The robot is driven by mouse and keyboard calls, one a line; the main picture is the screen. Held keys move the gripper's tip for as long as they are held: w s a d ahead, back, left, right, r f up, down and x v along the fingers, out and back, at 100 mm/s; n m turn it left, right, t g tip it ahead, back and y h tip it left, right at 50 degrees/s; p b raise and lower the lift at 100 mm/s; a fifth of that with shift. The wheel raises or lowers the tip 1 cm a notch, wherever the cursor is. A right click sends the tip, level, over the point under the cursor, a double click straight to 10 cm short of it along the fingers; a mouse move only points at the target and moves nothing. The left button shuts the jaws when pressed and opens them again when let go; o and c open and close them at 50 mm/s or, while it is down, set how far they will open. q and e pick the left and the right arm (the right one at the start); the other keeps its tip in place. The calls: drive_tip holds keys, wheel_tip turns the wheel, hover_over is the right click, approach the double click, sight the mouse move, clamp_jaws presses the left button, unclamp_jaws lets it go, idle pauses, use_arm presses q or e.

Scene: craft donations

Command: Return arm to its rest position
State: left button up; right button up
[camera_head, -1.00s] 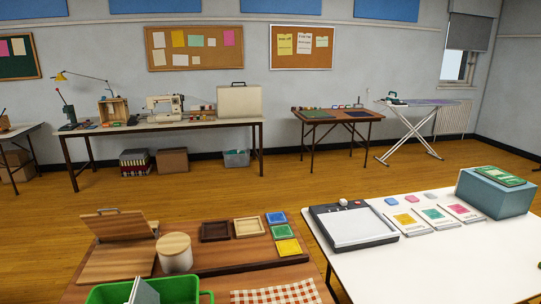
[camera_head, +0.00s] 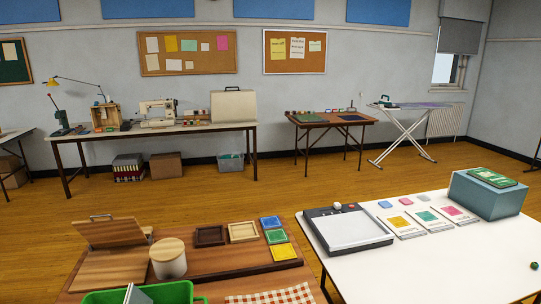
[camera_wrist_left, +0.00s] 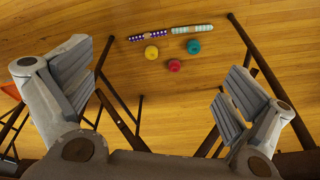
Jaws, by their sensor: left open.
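My left gripper (camera_wrist_left: 162,82) shows in the left wrist view with its two grey ribbed fingers spread wide. It is open, with nothing between its fingers. Neither gripper nor arm shows in the head view. In the wrist view, wood planks and dark table legs lie beyond the fingers. A purple dotted strip (camera_wrist_left: 149,34), a pale teal strip (camera_wrist_left: 191,29), and yellow (camera_wrist_left: 151,52), teal (camera_wrist_left: 193,47) and red (camera_wrist_left: 174,65) round things appear beyond the fingers, apart from them.
A near wooden table holds a green bin (camera_head: 190,290), a lidded canister (camera_head: 169,258), trays and a checked cloth (camera_head: 275,296). A white table (camera_head: 440,262) at right holds a paper trimmer (camera_head: 350,230), cards and a blue-grey box (camera_head: 485,197). Open floor (camera_head: 250,189) lies behind.

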use_arm(q)
drive_tip(key=s+a+f+g, duration=0.1)
drive_tip(key=s+f, duration=0.2)
drive_tip(key=f, duration=0.5)
drive_tip(key=s+f, duration=0.4)
drive_tip(key=f, duration=0.3)
drive_tip(key=s+a+f, duration=0.2)
drive_tip(key=s+f, duration=0.7)
drive_tip(key=s, duration=0.2)
drive_tip(key=shift+s+f+g, duration=0.25)
drive_tip(key=shift+s+g, duration=0.1)
drive_tip(key=shift+g, duration=0.05)
drive_tip(key=shift+a, duration=0.1)
